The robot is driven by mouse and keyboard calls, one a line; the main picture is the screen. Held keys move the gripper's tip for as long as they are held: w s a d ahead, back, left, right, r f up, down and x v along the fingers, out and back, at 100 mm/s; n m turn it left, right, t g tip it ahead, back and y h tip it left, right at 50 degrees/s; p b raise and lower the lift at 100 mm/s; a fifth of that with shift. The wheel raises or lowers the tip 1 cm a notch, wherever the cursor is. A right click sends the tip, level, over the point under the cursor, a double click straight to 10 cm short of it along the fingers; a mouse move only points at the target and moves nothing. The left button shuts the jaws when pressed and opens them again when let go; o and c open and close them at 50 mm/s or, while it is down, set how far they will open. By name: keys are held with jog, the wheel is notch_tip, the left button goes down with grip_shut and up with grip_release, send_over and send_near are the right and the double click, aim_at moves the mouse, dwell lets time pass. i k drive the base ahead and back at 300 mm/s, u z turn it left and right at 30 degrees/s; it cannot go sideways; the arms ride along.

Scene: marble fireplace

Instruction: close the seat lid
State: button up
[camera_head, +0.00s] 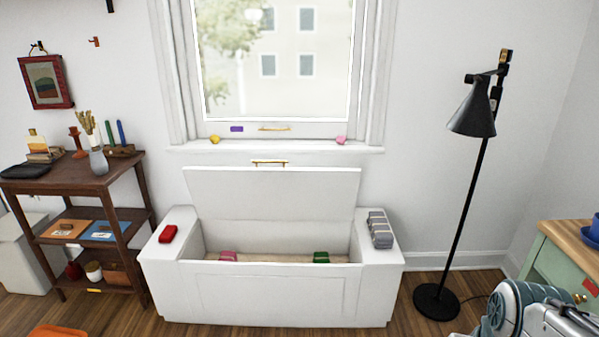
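The white window seat (275,293) stands under the window in the middle of the head view. Its seat lid (272,192) is open and leans up near the wall, with a brass handle (270,162) at its top edge. Inside the open box lie a pink item (228,256) and a green item (321,257). Part of my arm shows at the bottom right corner, well to the right of the seat. My gripper's fingers are not visible.
A red object (167,233) lies on the seat's left end and a grey striped stack (380,229) on its right end. A black floor lamp (436,299) stands to the right. A dark wooden shelf (75,172) stands left. Floor shows between lamp and seat.

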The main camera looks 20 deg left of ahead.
aim_at(258, 193)
jog(key=z, duration=0.15)
jog(key=i, duration=0.9)
jog(key=u, duration=0.8)
jog(key=i, duration=0.95)
jog(key=u, duration=0.8)
jog(key=k, duration=0.65)
jog(key=z, duration=0.45)
jog(key=i, duration=1)
jog(key=u, duration=0.3)
